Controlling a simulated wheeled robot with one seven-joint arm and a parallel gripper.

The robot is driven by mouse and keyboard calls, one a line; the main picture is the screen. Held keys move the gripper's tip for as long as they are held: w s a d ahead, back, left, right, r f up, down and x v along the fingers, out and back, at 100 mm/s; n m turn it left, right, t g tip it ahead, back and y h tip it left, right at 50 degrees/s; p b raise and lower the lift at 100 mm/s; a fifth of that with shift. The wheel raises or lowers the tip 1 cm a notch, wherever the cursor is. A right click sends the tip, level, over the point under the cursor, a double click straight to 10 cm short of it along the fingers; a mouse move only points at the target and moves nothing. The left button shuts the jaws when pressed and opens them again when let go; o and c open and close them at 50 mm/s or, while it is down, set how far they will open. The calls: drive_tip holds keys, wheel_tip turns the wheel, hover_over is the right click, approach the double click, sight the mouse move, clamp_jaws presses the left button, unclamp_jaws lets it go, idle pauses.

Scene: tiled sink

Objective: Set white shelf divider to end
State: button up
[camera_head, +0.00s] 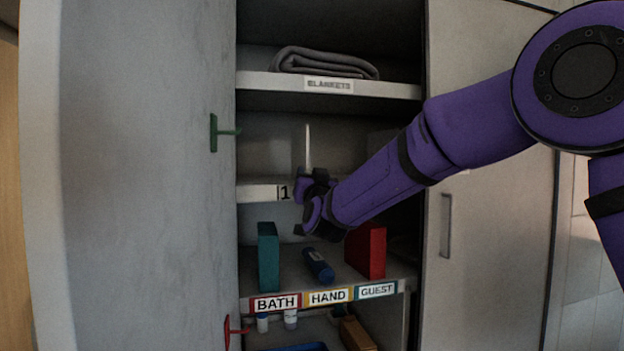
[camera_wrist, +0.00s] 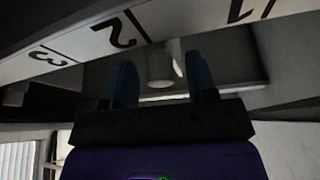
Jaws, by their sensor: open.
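The white shelf divider (camera_head: 308,146) is a thin upright panel on the middle shelf, whose front edge (camera_head: 258,192) carries a "1" label; my gripper and arm hide the other labels. My gripper (camera_head: 303,184) is at that shelf's front edge, just below the divider in the picture. In the wrist view my gripper (camera_wrist: 161,65) is open, its two dark fingers spread. A pale rounded piece (camera_wrist: 160,70) shows between them; I cannot tell whether it belongs to the divider or touches a finger. The shelf edge (camera_wrist: 85,45) there shows 1, 2 and 3.
A grey blanket (camera_head: 325,62) lies on the shelf above. The open door on the left carries a green hook (camera_head: 216,133) and a red hook (camera_head: 230,331).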

drive_tip(key=shift+w, duration=0.1)
clamp_jaws()
drive_tip(key=s+a, duration=0.2)
drive_tip(key=a, duration=0.6)
drive_tip(key=shift+s, duration=0.15)
unclamp_jaws()
drive_tip(key=v, duration=1.1)
